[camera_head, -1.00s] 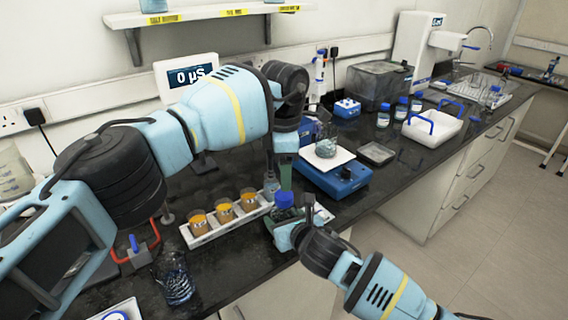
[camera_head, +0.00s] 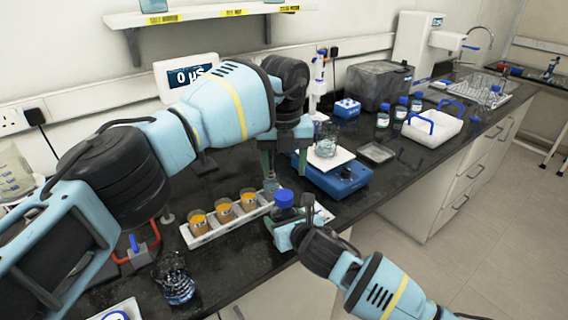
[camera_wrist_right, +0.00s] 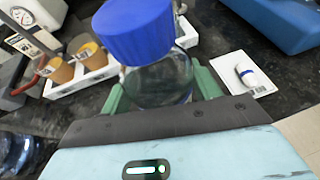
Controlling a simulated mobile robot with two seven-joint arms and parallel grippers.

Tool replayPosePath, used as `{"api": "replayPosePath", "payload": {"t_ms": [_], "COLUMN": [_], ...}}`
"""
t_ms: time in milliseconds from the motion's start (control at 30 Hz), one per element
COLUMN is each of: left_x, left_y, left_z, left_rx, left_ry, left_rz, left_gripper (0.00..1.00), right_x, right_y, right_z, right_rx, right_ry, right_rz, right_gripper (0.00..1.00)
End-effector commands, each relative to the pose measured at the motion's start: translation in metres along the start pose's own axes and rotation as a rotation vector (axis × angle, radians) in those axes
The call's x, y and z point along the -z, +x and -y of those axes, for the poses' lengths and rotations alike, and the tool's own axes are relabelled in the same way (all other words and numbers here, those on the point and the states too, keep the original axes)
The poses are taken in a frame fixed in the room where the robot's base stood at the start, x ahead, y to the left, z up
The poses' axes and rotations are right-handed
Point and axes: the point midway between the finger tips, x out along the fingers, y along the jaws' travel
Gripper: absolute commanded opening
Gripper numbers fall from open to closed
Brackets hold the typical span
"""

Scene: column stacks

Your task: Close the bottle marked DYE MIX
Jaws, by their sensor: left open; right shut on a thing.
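A clear bottle with a blue screw cap stands at the front of the bench; its body (camera_head: 285,213) shows in the head view, and also in the right wrist view (camera_wrist_right: 160,82). Its blue cap (camera_head: 284,197) sits on the neck, large in the right wrist view (camera_wrist_right: 135,30). No marking on the bottle is readable. My right gripper (camera_head: 287,222) is shut on the bottle's body, its green fingers on both sides in the right wrist view (camera_wrist_right: 163,92). My left gripper (camera_head: 286,158) is open and empty above the cap, apart from it.
A white rack (camera_head: 228,229) with orange-filled cups stands left of the bottle. A blue device (camera_head: 343,181) carrying a beaker (camera_head: 326,147) stands behind. A white card with a small blue-capped item (camera_wrist_right: 247,73) lies right of the bottle. A glass (camera_head: 177,285) stands front left.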

Motion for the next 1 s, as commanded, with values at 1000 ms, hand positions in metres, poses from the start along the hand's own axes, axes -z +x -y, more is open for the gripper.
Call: {"api": "replayPosePath", "payload": {"t_ms": [1000], "left_x": [0.000], "left_y": [0.046], "left_z": [0.000], "left_rx": [-0.001], "left_ry": [-0.142], "left_rz": [-0.004], "left_gripper": [0.60], "right_x": [0.001], "right_y": [0.000], "right_z": [0.000], "right_rx": [0.000], "right_ry": [0.000], "right_rz": [-0.002], "right_gripper": [0.00]}}
